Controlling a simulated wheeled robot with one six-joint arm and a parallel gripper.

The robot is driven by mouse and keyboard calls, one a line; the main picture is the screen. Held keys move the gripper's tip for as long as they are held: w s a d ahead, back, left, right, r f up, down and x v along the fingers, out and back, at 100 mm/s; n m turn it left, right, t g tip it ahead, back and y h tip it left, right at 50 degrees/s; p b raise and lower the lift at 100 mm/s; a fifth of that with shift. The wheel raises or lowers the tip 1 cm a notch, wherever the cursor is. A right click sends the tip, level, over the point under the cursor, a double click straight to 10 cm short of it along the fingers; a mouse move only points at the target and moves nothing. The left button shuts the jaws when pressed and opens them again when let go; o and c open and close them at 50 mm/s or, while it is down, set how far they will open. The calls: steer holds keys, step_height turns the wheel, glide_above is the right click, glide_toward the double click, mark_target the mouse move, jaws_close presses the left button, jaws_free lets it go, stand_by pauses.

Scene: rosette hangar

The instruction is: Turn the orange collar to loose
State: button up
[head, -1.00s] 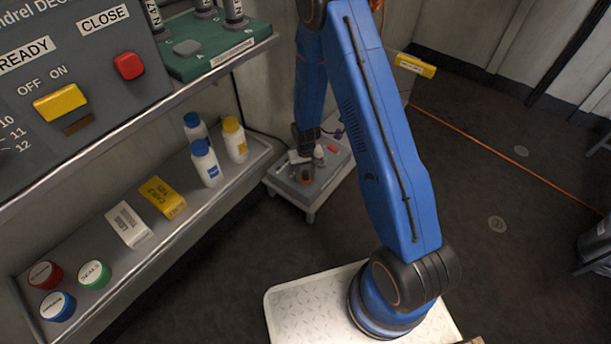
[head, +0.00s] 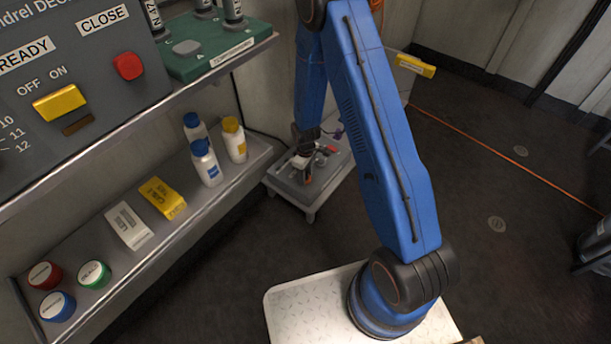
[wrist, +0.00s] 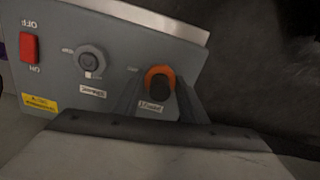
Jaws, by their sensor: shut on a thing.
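The orange collar (wrist: 154,71) shows in the wrist view as a ring around a dark round knob or stem, on a sloping grey panel (wrist: 120,35). My gripper (wrist: 160,88) has one finger on each side of the collar and is shut on it. The fingers hide part of the collar's sides. A label below the collar is too blurred to read. In the head view my gripper (head: 307,163) is down at the low grey cart (head: 285,187), where the collar is too small to make out clearly.
On the same panel are a grey round knob (wrist: 91,60) and a red OFF/ON switch (wrist: 29,47). Bottles and boxes stand on the shelf (head: 180,232) to the left of the cart.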

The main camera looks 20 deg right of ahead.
steer(key=shift+n, duration=0.3)
stand_by(0.4)
steer(key=o, duration=1.1)
steer(key=shift+c, duration=0.2)
step_height(320, 180, up, 17)
steer(key=shift+r, duration=0.2)
